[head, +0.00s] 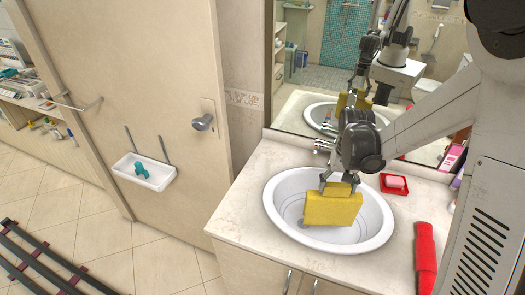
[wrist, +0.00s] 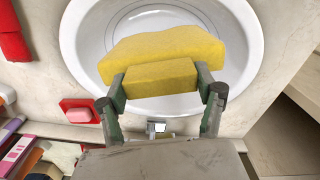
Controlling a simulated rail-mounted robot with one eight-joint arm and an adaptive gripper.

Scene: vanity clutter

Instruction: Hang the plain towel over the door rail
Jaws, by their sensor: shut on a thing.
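My gripper (head: 339,184) is shut on a plain yellow folded towel (head: 334,207) and holds it over the white basin. In the wrist view, the yellow towel (wrist: 165,50) is pinched at its near fold between the two fingers of my gripper (wrist: 162,82), and its wider part spreads beyond them over the basin. A thin metal rail (head: 76,105) shows on the left, at the far side of the beige door (head: 110,60). The rail looks bare. It is well away from my gripper.
The round basin (head: 275,212) is set in a pale counter (head: 245,190). A red folded cloth (head: 426,255) and a red soap dish (head: 394,190) lie to the right. A white tray (head: 155,182) with a teal item and a door handle (head: 202,123) stick out from the door. A mirror (head: 310,95) stands behind.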

